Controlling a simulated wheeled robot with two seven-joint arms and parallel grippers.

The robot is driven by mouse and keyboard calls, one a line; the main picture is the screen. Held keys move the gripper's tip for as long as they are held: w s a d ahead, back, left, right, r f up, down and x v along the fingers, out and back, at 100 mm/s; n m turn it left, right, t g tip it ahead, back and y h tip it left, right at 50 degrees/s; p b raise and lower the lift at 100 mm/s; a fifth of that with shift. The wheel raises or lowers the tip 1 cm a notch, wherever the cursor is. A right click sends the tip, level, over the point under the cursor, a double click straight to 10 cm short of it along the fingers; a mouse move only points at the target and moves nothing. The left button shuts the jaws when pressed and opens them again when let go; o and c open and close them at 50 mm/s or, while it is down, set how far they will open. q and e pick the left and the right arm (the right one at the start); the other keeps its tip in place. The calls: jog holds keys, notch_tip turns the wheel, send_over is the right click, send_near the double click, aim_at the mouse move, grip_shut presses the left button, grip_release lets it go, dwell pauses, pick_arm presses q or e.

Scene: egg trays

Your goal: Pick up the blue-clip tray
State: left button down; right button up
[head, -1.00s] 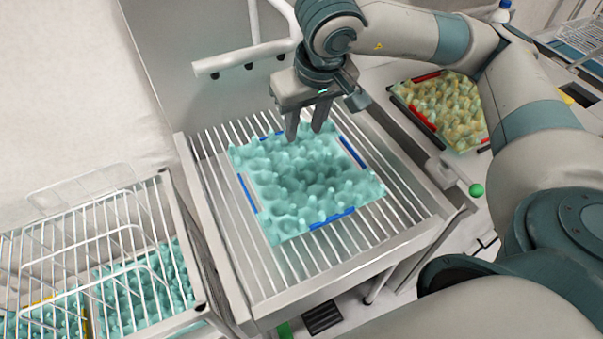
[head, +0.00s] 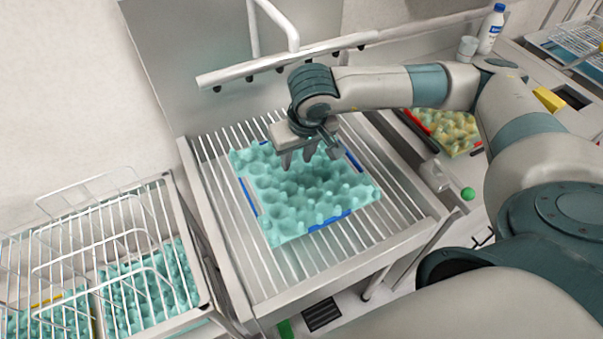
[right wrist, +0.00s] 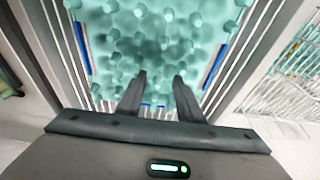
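The blue-clip tray (head: 300,200) is a turquoise, bumpy egg tray with blue clips along its edges. It lies flat on a slatted metal rack in the head view and fills the upper middle of the right wrist view (right wrist: 160,40). My right gripper (head: 297,163) is above the tray's far part, fingers pointing down. In the right wrist view its two fingers (right wrist: 161,78) are apart with nothing held between them. I cannot tell whether the fingertips touch the tray. My left gripper is not in view.
The slatted rack (head: 215,190) has bare slats around the tray. A pipe with nozzles (head: 280,65) runs behind it. A wire basket (head: 100,235) with turquoise trays stands at left. A yellowish tray with red clips (head: 450,130) lies at right. A white bottle (head: 491,28) stands far right.

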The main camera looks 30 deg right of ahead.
aim_at(293, 172)
jog(key=shift+x, duration=0.95)
jog(key=p+x, duration=0.2)
jog(key=p, duration=0.1)
jog(key=shift+f, duration=0.1)
jog(key=shift+p+x, duration=0.4)
jog(key=shift+x, duration=0.6)
jog(key=shift+w+f, duration=0.15)
jog(key=shift+f, duration=0.35)
grip_shut()
